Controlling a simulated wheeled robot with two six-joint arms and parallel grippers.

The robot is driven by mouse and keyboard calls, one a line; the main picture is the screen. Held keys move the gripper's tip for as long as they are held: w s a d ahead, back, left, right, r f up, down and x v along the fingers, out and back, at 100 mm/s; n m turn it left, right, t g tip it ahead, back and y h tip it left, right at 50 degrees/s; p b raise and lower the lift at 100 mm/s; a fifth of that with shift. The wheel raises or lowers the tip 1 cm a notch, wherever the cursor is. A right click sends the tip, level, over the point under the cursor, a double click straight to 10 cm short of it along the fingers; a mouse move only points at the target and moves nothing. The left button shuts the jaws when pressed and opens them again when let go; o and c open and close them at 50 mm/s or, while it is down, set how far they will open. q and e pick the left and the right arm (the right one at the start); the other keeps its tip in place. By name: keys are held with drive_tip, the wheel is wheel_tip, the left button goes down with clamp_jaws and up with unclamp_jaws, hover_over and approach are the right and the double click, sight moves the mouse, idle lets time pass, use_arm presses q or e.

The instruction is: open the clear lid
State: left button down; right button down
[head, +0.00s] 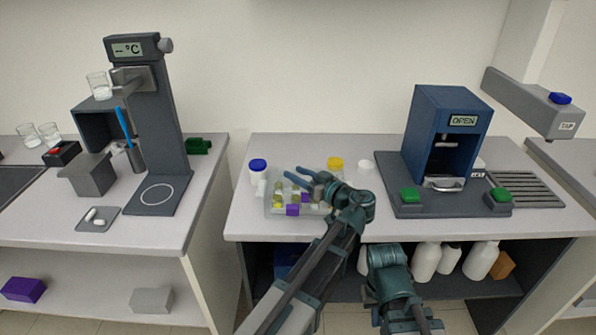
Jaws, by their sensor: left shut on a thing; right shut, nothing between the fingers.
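A low clear box (268,205) stands on the middle bench with several small yellow, white and purple items in it. Its clear lid is too faint to outline against the bench. My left gripper (304,178) reaches over the box from the right, its blue fingers pointing left above the box's back part. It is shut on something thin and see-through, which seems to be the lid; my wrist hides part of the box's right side. My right gripper (384,258) is low in front of the bench edge, shut and empty, its fingertips hard to make out.
A blue press (447,140) marked OPEN, with green buttons, stands right. A grey stand (150,120) is on the left bench.

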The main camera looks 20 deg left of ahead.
use_arm(q)
drive_tip(key=w+r+m+p, duration=0.1)
drive_tip(key=p, duration=0.2)
drive_tip(key=w+r+g+h+p, duration=0.1)
drive_tip(key=r+p, duration=0.1)
drive_tip(key=p, duration=0.1)
drive_tip(key=w+r+m+g+h+p, duration=0.1)
drive_tip(key=p, duration=0.2)
drive_tip(key=shift+a+r+m, duration=0.3)
drive_tip(key=w+a+r+m+g+h+p, duration=0.1)
drive_tip(key=w+a+m+g+h+p, duration=0.1)
drive_tip(key=w+g+p, duration=0.3)
drive_tip(key=w+m+h+p, duration=0.1)
drive_tip(key=w+p, duration=0.1)
drive_tip(key=p, duration=0.1)
drive_tip(key=shift+w+r+m+g, duration=0.2)
drive_tip(key=shift+w+m+g, duration=0.05)
drive_tip(key=shift+m+g, duration=0.05)
drive_tip(key=shift+w+a, duration=0.1)
drive_tip(key=shift+w, duration=0.05)
idle(0.6)
drive_tip(key=shift+c, duration=1.9)
unclamp_jaws()
